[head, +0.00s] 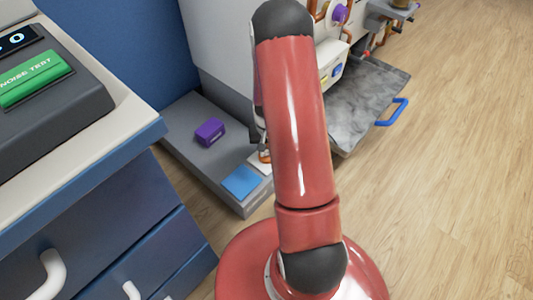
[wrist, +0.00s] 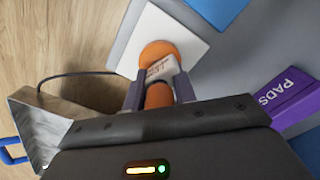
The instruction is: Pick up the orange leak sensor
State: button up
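The orange leak sensor (wrist: 160,53), with a pale printed label block, shows in the wrist view over a white square pad (wrist: 147,28). The fingers of my gripper (wrist: 160,88) stand on either side of it, close to its sides. Whether they press on it cannot be made out. Part of its orange body shows between the fingers, and the gripper housing hides the rest. In the head view my arm covers most of this spot; only a bit of the white pad (head: 261,163) shows beside it.
A purple block marked PADS (wrist: 285,100) and a blue square (head: 241,181) lie on the grey ledge (head: 186,160). A dark cable (wrist: 75,75) runs left of the sensor. A grey tray with a blue handle (head: 393,112) is at right. A blue drawer cabinet (head: 125,225) stands at left.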

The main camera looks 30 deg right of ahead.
grip_shut()
jog(key=shift+r, duration=0.1)
